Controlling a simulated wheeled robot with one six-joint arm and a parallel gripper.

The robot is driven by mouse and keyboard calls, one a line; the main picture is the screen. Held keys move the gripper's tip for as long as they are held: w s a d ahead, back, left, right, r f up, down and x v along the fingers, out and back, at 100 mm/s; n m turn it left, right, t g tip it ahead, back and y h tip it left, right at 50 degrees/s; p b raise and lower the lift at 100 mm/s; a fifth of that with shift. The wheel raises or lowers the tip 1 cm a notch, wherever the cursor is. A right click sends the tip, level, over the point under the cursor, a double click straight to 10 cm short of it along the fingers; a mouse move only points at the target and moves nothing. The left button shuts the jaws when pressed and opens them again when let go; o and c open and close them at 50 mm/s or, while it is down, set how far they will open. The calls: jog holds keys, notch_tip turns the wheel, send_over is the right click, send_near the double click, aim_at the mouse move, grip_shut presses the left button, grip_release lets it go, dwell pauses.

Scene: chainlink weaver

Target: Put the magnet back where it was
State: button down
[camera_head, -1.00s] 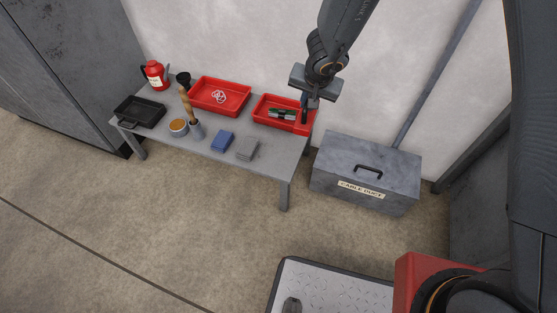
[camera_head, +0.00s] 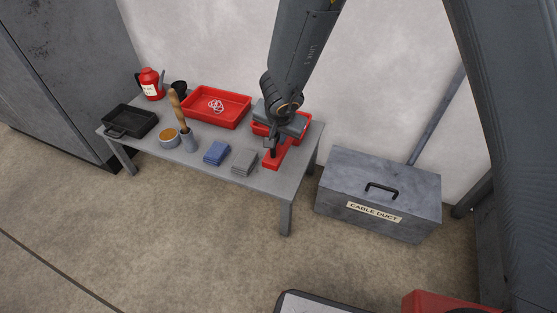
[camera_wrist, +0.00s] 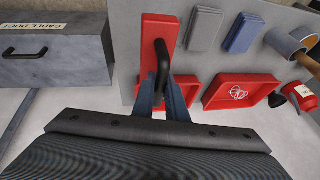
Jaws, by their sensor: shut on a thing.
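The magnet (camera_head: 276,158) is a flat red bar with a black handle. It is over the right end of the grey table (camera_head: 232,172), right of the grey pad; I cannot tell whether it touches the tabletop. My gripper (camera_head: 271,149) is shut on its handle from above. In the wrist view the magnet (camera_wrist: 152,37) lies lengthwise, its black handle (camera_wrist: 162,62) between the fingers of my gripper (camera_wrist: 166,88). The right red tray (camera_head: 303,127) is just behind, partly hidden by my wrist.
The grey pad (camera_head: 244,161) and blue pad (camera_head: 216,152) lie left of the magnet. The left red tray (camera_head: 232,118) holds pale chain links. A pot (camera_head: 169,138), a brush holder (camera_head: 189,143), a black pan (camera_head: 130,121) and a red flask (camera_head: 150,84) stand farther left. A cable duct box (camera_head: 378,192) stands right.

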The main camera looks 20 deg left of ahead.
aim_at(279, 155)
jog(key=shift+f+b, duration=4.05)
jog(key=shift+b, duration=0.05)
jog(key=shift+f, duration=0.15)
jog(key=c, duration=1.8)
grip_release()
jog(key=shift+o, duration=0.2)
